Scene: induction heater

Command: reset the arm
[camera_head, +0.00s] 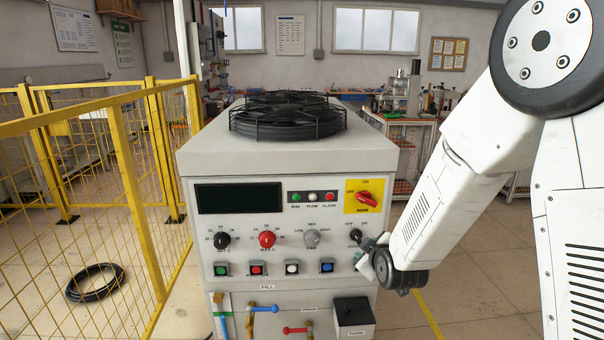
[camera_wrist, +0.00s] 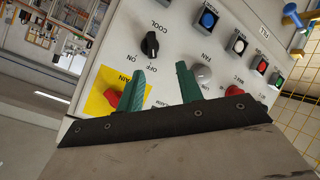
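My arm (camera_head: 465,160) comes in from the right of the head view and reaches down to the heater's front panel. My gripper (camera_head: 368,247) is at the panel's right side, close to the black OFF/ON knob (camera_head: 355,235). In the wrist view the two green fingers of my gripper (camera_wrist: 160,76) stand apart with nothing held between them. The black COOL knob (camera_wrist: 150,44) shows just beyond the fingertips, apart from them in the picture. The exact gap to the panel cannot be told.
The heater cabinet (camera_head: 270,160) has a red main switch (camera_head: 366,198), a red knob (camera_head: 267,239) and a grey fan knob (camera_head: 312,238). A yellow fence (camera_head: 130,180) stands at left. A hose coil (camera_head: 95,282) lies on the floor. Open floor lies at right.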

